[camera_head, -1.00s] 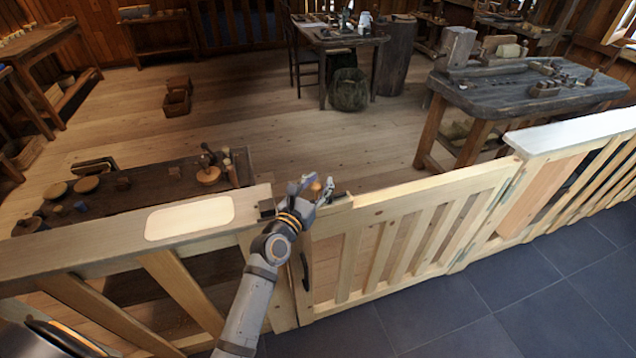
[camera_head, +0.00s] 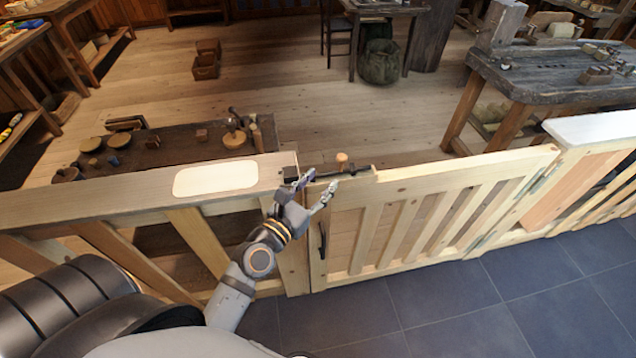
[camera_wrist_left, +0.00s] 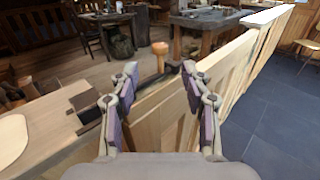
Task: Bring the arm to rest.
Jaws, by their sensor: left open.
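My left gripper (camera_head: 318,188) is open and empty in the head view, just in front of the wooden gate's latch. In the left wrist view its two fingers (camera_wrist_left: 160,100) stand apart, with the gate's top rail beyond and between them. The latch is a dark bar with a round wooden knob (camera_head: 342,158), which also shows in the left wrist view (camera_wrist_left: 159,48). The fingers look apart from the knob. The slatted gate (camera_head: 400,186) stands in line with the fence. My right gripper is in neither view now.
A fence rail with a pale inset panel (camera_head: 216,178) runs left of the gate. Behind it is a dark bench (camera_head: 180,143) with turned pieces. A heavy workbench (camera_head: 560,78) stands at the back right. The dark tiled floor (camera_head: 440,305) before the gate is clear.

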